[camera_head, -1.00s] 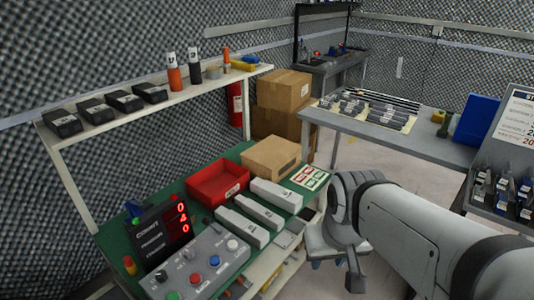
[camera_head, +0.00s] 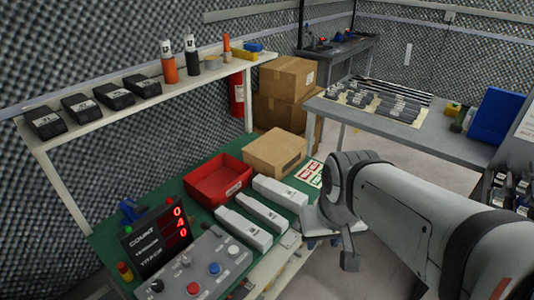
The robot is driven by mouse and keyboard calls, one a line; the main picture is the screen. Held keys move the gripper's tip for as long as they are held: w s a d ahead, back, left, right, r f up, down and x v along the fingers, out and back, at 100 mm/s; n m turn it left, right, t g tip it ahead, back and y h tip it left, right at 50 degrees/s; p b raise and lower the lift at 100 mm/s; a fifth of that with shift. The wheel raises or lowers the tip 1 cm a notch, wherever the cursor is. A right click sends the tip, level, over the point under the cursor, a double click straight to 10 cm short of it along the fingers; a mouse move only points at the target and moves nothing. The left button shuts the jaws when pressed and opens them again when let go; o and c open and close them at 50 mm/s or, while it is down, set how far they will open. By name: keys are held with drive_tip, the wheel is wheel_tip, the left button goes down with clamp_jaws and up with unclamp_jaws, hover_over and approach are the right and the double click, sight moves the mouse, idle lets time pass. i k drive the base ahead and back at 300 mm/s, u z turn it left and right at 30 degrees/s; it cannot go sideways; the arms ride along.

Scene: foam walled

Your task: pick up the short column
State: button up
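I cannot tell for certain which thing is the short column. Several small grey labelled pieces (camera_head: 362,98) of differing length lie on a pale mat (camera_head: 420,121) on the grey table at the upper right. Thin dark rods (camera_head: 400,88) lie along the mat's back edge. The pieces are small and their shapes are unclear from here. My arm reaches in from the lower right and bends at a round joint.
The near green bench holds a red bin (camera_head: 218,180), white boxes (camera_head: 280,192), a carton (camera_head: 274,152) and a control panel (camera_head: 205,268). A shelf (camera_head: 150,102) stands above it. Stacked cartons (camera_head: 288,78) stand between bench and grey table (camera_head: 440,143). A blue bin (camera_head: 500,115) is at the right.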

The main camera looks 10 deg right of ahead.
sight(291, 199)
drive_tip(key=u, duration=3.05)
drive_tip(key=k, duration=1.4)
drive_tip(key=z, duration=2.3)
drive_tip(key=i, duration=0.95)
drive_tip(key=u, duration=0.05)
